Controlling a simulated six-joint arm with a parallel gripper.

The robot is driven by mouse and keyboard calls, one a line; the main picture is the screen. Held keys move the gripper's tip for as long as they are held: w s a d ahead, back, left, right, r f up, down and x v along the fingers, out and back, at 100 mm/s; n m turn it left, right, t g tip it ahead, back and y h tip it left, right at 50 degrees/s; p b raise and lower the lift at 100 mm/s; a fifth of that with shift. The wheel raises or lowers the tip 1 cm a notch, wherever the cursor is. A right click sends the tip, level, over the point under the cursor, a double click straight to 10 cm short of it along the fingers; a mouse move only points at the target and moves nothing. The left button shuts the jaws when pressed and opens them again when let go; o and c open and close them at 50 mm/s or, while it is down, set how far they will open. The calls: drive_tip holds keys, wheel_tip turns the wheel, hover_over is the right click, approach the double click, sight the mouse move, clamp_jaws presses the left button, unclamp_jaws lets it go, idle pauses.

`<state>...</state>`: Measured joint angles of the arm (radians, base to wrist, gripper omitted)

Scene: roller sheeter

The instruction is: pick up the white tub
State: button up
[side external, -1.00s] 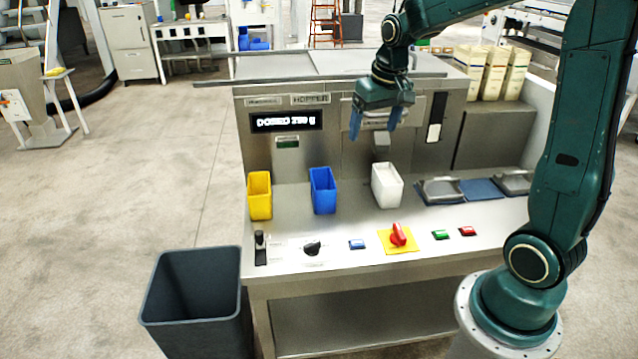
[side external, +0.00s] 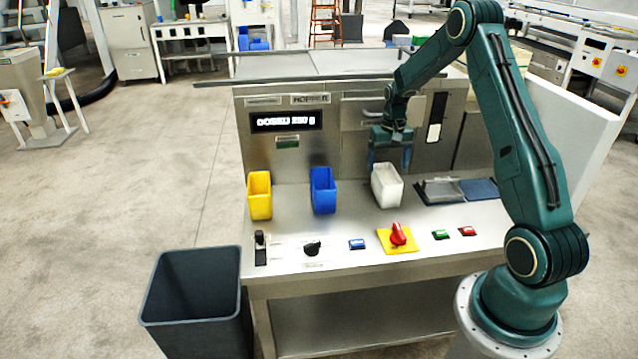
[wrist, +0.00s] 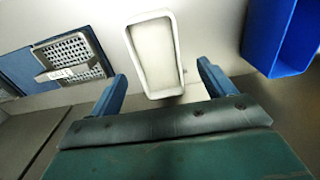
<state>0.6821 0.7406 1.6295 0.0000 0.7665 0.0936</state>
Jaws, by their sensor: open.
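The white tub (side external: 387,187) stands upright on the steel worktop, to the right of the blue tub (side external: 323,190). My gripper (side external: 390,162) is open and points down, just above and behind the white tub, with its fingers near the tub's rim. In the wrist view the white tub (wrist: 155,55) shows its open top, and it lies ahead of my gripper (wrist: 163,80), roughly in line with the gap between the two blue fingers. Nothing is held. The tub looks empty inside.
A yellow tub (side external: 259,195) stands left of the blue one. A red knob (side external: 398,236) and several buttons lie in front of the white tub. The hopper wall (side external: 300,150) rises behind.

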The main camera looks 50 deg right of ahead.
sight(388, 170)
drive_tip(key=shift+d+f, duration=0.2)
drive_tip(key=shift+f, duration=1.25)
drive_tip(key=shift+f, duration=0.1)
drive_tip(key=shift+f, duration=2.5)
drive_tip(key=c, duration=1.4)
drive_tip(key=shift+r, duration=0.15)
